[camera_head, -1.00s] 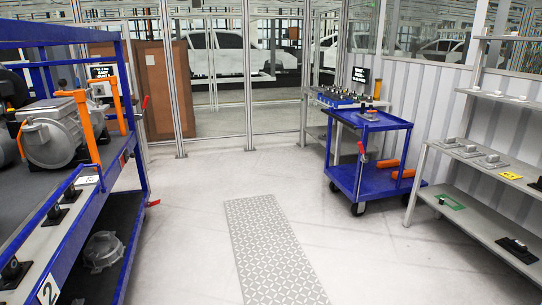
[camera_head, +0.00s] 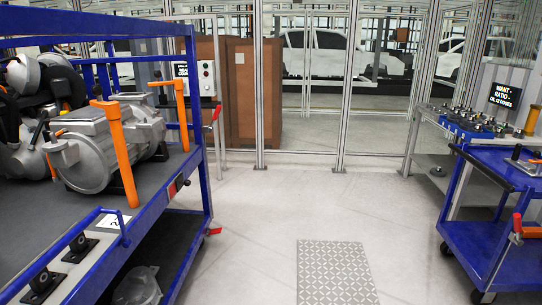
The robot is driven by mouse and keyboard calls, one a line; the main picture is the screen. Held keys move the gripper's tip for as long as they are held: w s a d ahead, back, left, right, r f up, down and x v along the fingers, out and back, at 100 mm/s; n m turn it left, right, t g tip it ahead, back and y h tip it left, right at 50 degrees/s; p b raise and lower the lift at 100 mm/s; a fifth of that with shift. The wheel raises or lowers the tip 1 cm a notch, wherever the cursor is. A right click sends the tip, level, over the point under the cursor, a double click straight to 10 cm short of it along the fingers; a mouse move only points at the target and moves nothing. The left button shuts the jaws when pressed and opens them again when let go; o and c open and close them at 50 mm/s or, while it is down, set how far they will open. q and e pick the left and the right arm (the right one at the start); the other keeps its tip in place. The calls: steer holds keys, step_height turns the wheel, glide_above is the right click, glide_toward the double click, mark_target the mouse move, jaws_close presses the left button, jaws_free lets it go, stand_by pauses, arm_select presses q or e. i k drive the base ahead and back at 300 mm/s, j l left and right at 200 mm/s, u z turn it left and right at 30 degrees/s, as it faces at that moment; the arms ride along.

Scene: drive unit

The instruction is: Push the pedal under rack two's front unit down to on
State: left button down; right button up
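A blue rack (camera_head: 195,100) stands at the left with grey motor units on its dark deck. The nearest motor (camera_head: 85,150) is a silver ribbed unit with orange handles (camera_head: 118,155) beside it. A small red piece (camera_head: 213,231) sticks out low at the rack's far corner post; I cannot tell whether it is the pedal. A white label (camera_head: 113,221) lies on the rack's near side, its marking hard to read. Two black knobs (camera_head: 78,242) sit along that side. No on or off marking is readable. Neither gripper is in view.
A patterned floor strip (camera_head: 337,272) lies ahead on open pale floor. A blue cart (camera_head: 480,235) stands at the right, with a bench (camera_head: 440,130) behind it. A brown cabinet (camera_head: 240,90) and glass partition close off the back.

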mark_target(218, 229)
steer(key=i+j, duration=0.1)
steer(key=i, duration=0.35)
steer(key=i+j+z, duration=0.15)
steer(key=i, duration=0.3)
steer(key=i+j, duration=0.15)
steer(key=i, duration=0.25)
steer(key=i+j+z, duration=0.15)
steer(key=i, duration=0.3)
steer(key=i+j, duration=0.4)
steer(key=j, duration=0.15)
steer(key=i+j+z, duration=0.15)
steer(key=i+j, duration=0.25)
steer(key=j, duration=0.1)
